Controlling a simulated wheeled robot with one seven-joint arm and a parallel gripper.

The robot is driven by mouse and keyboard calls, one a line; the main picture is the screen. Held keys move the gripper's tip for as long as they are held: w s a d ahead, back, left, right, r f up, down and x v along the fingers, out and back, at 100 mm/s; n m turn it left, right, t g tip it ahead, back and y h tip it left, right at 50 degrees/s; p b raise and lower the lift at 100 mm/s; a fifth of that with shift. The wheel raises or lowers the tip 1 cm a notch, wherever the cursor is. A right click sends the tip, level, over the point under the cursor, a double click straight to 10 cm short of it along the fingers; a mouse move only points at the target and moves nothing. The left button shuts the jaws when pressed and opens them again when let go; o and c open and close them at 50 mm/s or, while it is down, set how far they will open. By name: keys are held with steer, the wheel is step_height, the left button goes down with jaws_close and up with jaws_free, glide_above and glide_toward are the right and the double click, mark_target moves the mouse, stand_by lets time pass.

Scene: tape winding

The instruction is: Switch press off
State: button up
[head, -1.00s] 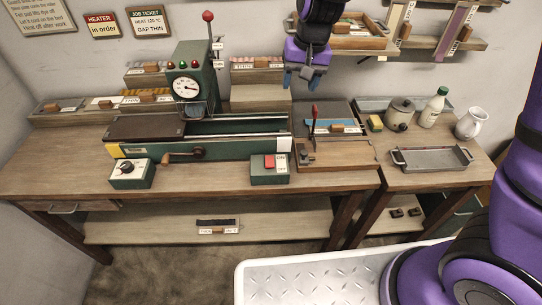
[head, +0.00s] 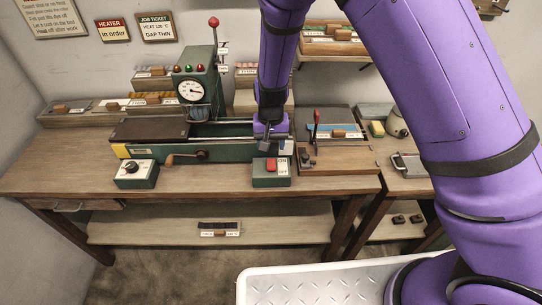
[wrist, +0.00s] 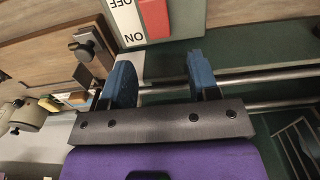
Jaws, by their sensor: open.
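The press switch is a green box (head: 271,180) with a red rocker (head: 271,165) and a white ON/OFF label (head: 283,166), at the table's front edge. The rocker's position is too small to tell. My gripper (head: 277,146) points down just behind the box, over the right end of the long green machine bed. In the wrist view, the open blue fingers (wrist: 160,72) have nothing between them. The red rocker (wrist: 153,18) and the label (wrist: 127,22), ON side nearer me, lie beyond the fingertips, apart from them.
The green press (head: 193,92) with a dial and a tall red-knobbed lever stands behind left. A crank (head: 187,156) and a knob box (head: 136,173) are left of the switch. A wooden board with a red-handled tool (head: 316,128) is at right. Space before the switch is clear.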

mark_target(271, 159)
step_height(271, 159, down, 6)
steer(key=shift+r, duration=0.1)
stand_by(0.4)
